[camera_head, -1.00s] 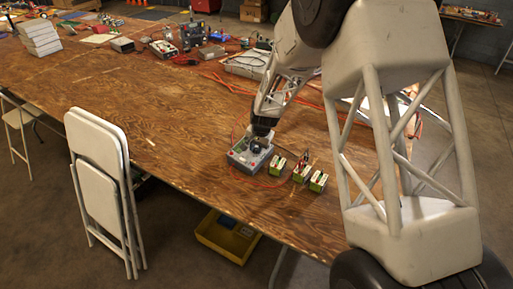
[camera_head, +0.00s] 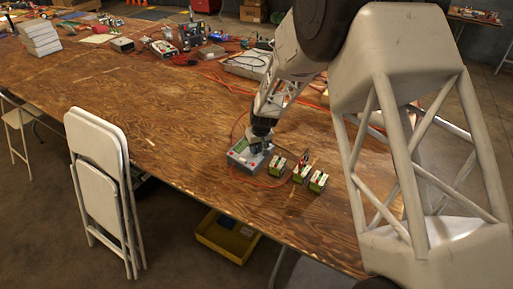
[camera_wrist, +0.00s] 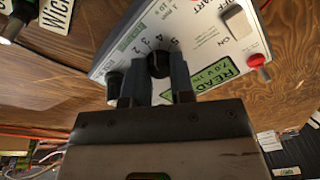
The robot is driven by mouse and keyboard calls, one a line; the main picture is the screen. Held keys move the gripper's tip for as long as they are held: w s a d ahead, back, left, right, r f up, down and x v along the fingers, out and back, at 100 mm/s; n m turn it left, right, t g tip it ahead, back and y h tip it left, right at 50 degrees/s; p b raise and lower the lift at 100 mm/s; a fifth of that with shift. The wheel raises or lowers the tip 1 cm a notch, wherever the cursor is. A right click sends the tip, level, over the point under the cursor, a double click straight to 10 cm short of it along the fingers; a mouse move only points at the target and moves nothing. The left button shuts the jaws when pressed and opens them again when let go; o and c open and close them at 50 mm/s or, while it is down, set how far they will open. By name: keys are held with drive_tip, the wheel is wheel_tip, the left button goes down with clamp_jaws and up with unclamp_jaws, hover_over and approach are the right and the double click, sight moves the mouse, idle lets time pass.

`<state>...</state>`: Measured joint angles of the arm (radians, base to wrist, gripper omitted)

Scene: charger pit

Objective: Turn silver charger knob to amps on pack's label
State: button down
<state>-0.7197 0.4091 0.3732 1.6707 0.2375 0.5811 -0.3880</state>
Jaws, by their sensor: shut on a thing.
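The silver charger (camera_head: 240,158) lies on the wooden table in the head view. My gripper (camera_wrist: 157,75) is shut on the black dial knob (camera_wrist: 158,62), one finger on each side. I cannot tell which number the knob's mark points to. Three green and white packs stand right of the charger: left pack (camera_head: 278,165), middle pack (camera_head: 301,173) and right pack (camera_head: 318,181). Their labels are too small to read.
A second small knob (camera_wrist: 114,82) sits beside my left finger. A red button (camera_wrist: 256,60) and a switch (camera_wrist: 238,24) are on the charger's face. Red leads (camera_head: 262,185) lie around the charger. The table left of the charger is clear.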

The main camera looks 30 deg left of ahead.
sight(259, 154)
drive_tip(key=shift+n, duration=0.6)
drive_tip(key=c, duration=1)
unclamp_jaws()
drive_tip(key=shift+r, duration=0.1)
drive_tip(key=r, duration=0.2)
drive_tip(key=d+r, duration=0.1)
drive_tip(key=r, duration=0.4)
drive_tip(key=shift+d+r, duration=0.15)
drive_tip(key=shift+r, duration=0.15)
drive_tip(key=shift+d, duration=0.1)
